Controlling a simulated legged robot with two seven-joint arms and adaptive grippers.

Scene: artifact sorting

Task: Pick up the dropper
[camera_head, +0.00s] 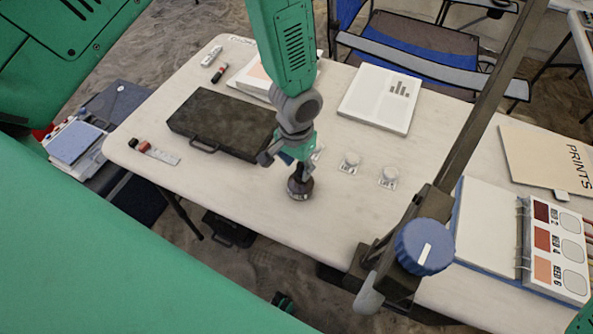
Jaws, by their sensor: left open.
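A small dark, round bottle (300,187) stands on the table below my left gripper (293,163). The gripper is open and points down, with its fingers right over the bottle's top. I cannot make out the dropper clearly; the fingers cover the area above the bottle. Whether the fingers touch anything there cannot be told. My right gripper is not in view.
A dark case (222,125) lies left of the gripper on the white table (240,205). Two small clear dishes (350,163) (388,178) stand to the right. A clamp stand with a blue knob (424,247) rises at the front edge. A white book (380,98) lies behind.

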